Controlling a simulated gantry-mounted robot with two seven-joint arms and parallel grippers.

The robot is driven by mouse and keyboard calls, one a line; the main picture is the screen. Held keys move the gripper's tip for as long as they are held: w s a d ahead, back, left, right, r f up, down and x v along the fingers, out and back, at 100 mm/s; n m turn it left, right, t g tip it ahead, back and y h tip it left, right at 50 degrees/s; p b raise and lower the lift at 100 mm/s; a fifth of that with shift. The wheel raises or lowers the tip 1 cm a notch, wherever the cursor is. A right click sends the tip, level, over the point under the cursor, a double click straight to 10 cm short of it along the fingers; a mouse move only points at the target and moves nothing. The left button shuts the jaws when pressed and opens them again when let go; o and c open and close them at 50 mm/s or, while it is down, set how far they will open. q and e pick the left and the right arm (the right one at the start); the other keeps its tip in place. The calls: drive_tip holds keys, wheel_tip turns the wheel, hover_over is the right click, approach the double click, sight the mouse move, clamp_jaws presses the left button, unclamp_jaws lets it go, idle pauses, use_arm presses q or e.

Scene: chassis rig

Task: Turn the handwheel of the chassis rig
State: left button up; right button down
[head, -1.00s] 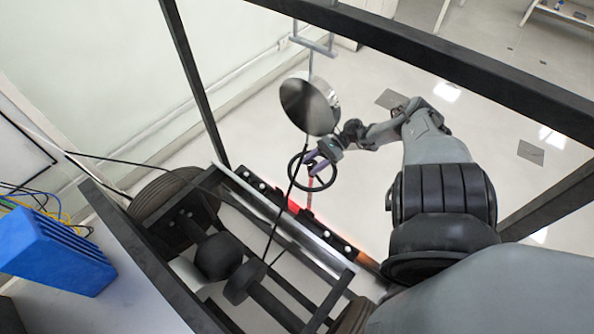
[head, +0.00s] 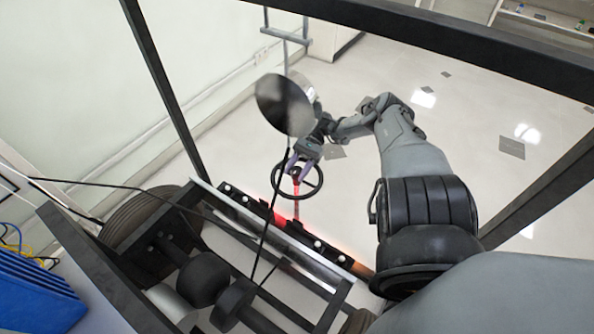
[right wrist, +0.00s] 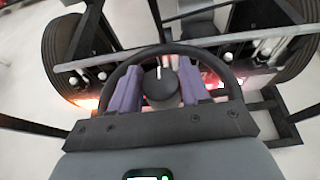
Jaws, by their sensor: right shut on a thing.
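The black handwheel (head: 320,182) stands on a red post beside the chassis rig. My right gripper (head: 297,167) is at the wheel, reaching in from above its far side in the head view. In the right wrist view, the round hub (right wrist: 160,88) shows between the two purple fingers (right wrist: 160,92), and the dark rim (right wrist: 165,49) arcs beyond them. The gripper is shut on the handwheel; the exact contact is partly hidden by the fingers and palm. My left gripper is not in view.
The chassis frame (head: 330,270) with its tyre (head: 135,222) and red-lit bar lies left of and below the wheel. A round mirror-like disc (head: 283,103) hangs close to my wrist. A thin black cable crosses the rig. Dark cage beams surround the area; open floor lies beyond the wheel.

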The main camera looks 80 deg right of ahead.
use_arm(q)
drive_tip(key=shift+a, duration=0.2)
use_arm(e)
drive_tip(key=c, duration=0.6)
unclamp_jaws()
drive_tip(key=shift+s+d+r, duration=0.15)
drive_tip(key=shift+d+r, duration=0.05)
drive_tip(key=shift+d, duration=0.25)
use_arm(q)
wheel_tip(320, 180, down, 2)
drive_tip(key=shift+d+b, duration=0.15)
drive_tip(key=shift+b, duration=0.85)
use_arm(e)
drive_tip(key=v, duration=0.8)
drive_tip(key=shift+s+d+f, duration=0.1)
drive_tip(key=shift+s+d, duration=0.05)
drive_tip(key=shift+d, duration=0.15)
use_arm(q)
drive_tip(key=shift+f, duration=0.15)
use_arm(e)
drive_tip(key=shift+s+d+r, duration=0.25)
drive_tip(key=shift+d+r, duration=0.15)
drive_tip(key=shift+d, duration=0.05)
drive_tip(key=shift+a, duration=0.1)
